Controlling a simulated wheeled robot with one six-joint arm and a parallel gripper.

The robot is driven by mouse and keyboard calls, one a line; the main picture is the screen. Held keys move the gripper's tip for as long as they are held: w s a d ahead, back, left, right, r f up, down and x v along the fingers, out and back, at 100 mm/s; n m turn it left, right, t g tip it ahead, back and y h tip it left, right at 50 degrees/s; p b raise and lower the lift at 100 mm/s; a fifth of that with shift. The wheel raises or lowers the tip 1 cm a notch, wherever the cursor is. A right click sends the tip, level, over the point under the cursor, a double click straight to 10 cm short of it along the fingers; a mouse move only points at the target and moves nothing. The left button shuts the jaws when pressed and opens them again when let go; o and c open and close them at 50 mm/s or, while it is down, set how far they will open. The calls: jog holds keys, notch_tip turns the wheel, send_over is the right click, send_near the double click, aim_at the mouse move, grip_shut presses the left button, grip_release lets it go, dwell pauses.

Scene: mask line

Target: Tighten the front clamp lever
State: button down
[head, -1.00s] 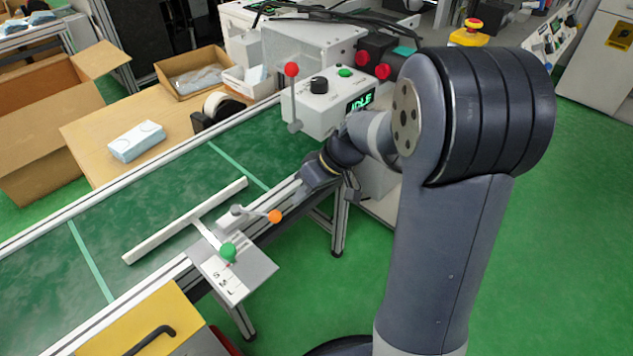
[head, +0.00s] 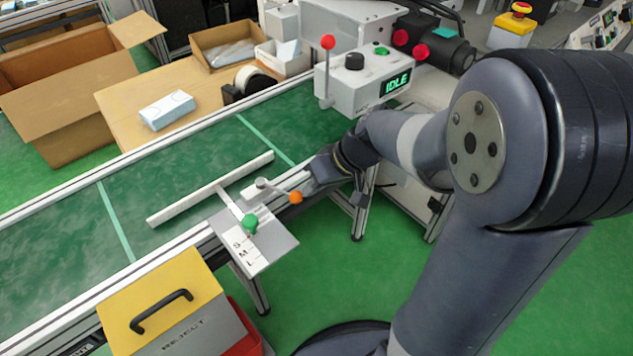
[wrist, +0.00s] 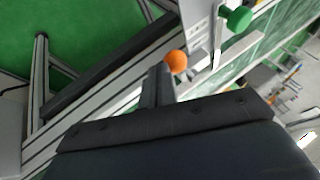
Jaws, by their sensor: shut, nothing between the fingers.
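The front clamp lever is a grey arm with an orange ball knob (head: 296,197), pivoting on a small grey hub (head: 262,184) at the near edge of the conveyor. It points right and slightly toward me. My gripper (head: 309,187) is shut and empty, just right of the orange knob. In the wrist view the knob (wrist: 176,60) sits right beside the closed fingertips (wrist: 158,78); I cannot tell whether they touch. A green knob (head: 250,223) stands on the plate marked S, M, L (head: 262,246), left of and nearer than the lever.
A white guide bar (head: 210,190) lies over the green belt (head: 75,222). A control box reading IDLE (head: 352,88), with a red-balled lever (head: 328,42), stands behind my gripper. A yellow REJECT box (head: 165,300) is at front left. Green floor is open right of the plate.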

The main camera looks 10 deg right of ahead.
jog(key=shift+s+a, duration=0.2)
jog(key=shift+s, duration=0.2)
